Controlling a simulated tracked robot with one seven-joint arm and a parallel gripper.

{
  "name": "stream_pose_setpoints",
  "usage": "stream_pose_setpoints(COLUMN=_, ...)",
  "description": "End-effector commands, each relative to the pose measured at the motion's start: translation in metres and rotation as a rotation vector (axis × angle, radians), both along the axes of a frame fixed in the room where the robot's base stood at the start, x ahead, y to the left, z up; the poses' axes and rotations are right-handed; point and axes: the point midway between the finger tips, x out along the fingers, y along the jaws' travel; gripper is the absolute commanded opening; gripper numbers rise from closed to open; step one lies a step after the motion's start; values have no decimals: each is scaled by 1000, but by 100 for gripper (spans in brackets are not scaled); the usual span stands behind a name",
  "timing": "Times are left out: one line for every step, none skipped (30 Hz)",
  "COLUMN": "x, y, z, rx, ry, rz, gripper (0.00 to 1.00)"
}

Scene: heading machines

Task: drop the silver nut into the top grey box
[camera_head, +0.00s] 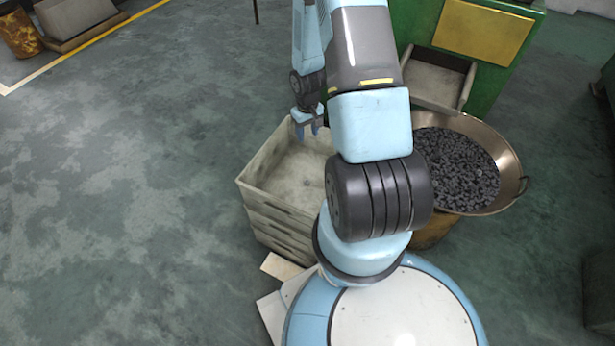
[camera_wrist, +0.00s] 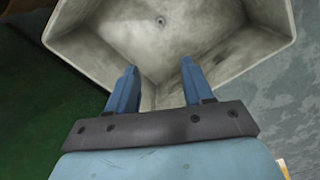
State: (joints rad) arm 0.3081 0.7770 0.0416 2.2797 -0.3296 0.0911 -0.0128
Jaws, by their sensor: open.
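The top grey box (camera_head: 268,199) is the uppermost of a stack in the middle of the head view. In the wrist view the box (camera_wrist: 250,52) opens below my gripper. A small silver nut (camera_wrist: 160,20) lies on its floor, away from the walls. It shows in the head view as a tiny dark spot (camera_head: 306,183). My gripper (camera_head: 309,129) hangs over the far edge of the box, pointing down. In the wrist view my gripper (camera_wrist: 160,65) has its two blue fingers apart, with nothing between them.
A wide metal pan (camera_head: 510,165) full of dark small parts stands right of the box. A green machine (camera_head: 480,65) with a grey chute tray (camera_head: 437,80) stands behind it. The floor (camera_head: 130,200) to the left is clear up to a yellow line.

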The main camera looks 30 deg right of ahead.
Motion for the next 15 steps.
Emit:
stream_pose_setpoints(x=1, y=0, z=7, rx=-1, ry=-2, rz=-1, gripper=51)
stream_pose_setpoints(x=0, y=0, z=10, rx=0, ry=-1, rz=-1, gripper=51)
stream_pose_setpoints(x=0, y=0, z=14, rx=0, ry=-1, rz=-1, gripper=51)
stream_pose_setpoints(x=1, y=0, z=16, rx=0, ry=-2, rz=-1, gripper=51)
stream_pose_setpoints(x=1, y=0, z=19, rx=0, ry=-2, rz=-1, gripper=51)
stream_pose_setpoints(x=1, y=0, z=21, rx=0, ry=-1, rz=-1, gripper=51)
stream_pose_setpoints(x=0, y=0, z=23, rx=0, ry=-1, rz=0, gripper=51)
stream_pose_setpoints(x=0, y=0, z=24, rx=0, ry=0, rz=0, gripper=51)
stream_pose_setpoints(x=0, y=0, z=26, rx=0, ry=0, rz=0, gripper=51)
stream_pose_setpoints(x=0, y=0, z=26, rx=0, ry=0, rz=0, gripper=51)
stream_pose_setpoints(x=0, y=0, z=27, rx=0, ry=0, rz=0, gripper=51)
stream_pose_setpoints(x=0, y=0, z=27, rx=0, ry=0, rz=0, gripper=51)
stream_pose_setpoints(x=0, y=0, z=28, rx=0, ry=0, rz=0, gripper=51)
stream_pose_setpoints(x=0, y=0, z=28, rx=0, ry=0, rz=0, gripper=51)
stream_pose_setpoints(x=0, y=0, z=28, rx=0, ry=0, rz=0, gripper=51)
